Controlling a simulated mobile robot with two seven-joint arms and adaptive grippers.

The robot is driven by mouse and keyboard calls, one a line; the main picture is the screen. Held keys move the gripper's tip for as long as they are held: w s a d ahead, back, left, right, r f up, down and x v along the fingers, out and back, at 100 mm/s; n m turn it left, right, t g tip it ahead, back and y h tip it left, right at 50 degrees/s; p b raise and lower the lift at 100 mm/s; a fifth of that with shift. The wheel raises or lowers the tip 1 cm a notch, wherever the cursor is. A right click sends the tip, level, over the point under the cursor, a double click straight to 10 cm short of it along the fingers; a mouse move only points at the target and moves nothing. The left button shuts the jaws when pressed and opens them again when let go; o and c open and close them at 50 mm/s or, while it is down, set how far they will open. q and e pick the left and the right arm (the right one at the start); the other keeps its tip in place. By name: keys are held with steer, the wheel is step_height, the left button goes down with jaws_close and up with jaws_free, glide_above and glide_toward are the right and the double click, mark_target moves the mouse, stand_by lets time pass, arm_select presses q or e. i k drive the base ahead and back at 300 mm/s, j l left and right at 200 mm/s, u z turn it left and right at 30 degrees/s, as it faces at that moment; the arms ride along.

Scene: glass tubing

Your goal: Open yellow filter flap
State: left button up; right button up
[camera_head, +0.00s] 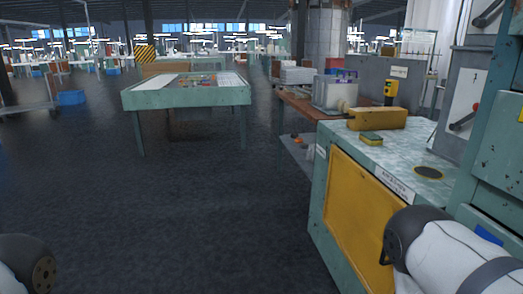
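The yellow filter flap (352,208) is a large flat yellow panel in the side of a pale green cabinet (318,188) on the right. It looks flush in its frame. A small dark curved part, perhaps a handle, shows near its right edge, beside my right arm. My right arm covers the lower right part of the flap. Only a grey joint and white links of this arm show, and its gripper is not in view. A grey joint of my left arm shows in the bottom left corner. My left gripper is not in view.
The cabinet top holds a yellow tool-like body (378,119), a yellow-green sponge-like block (371,139) and a dark disc (428,172). Taller green machinery (498,150) stands at right. A green table (185,97) stands farther back. The dark floor (190,215) left of the cabinet is clear.

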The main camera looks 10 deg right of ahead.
mark_target(376, 119)
steer(key=i+j+z, duration=0.15)
steer(key=i+z, duration=0.3)
steer(key=i+j+z, duration=0.35)
steer(key=i+z, duration=0.15)
steer(key=i, duration=0.15)
steer(key=i+j+z, duration=0.45)
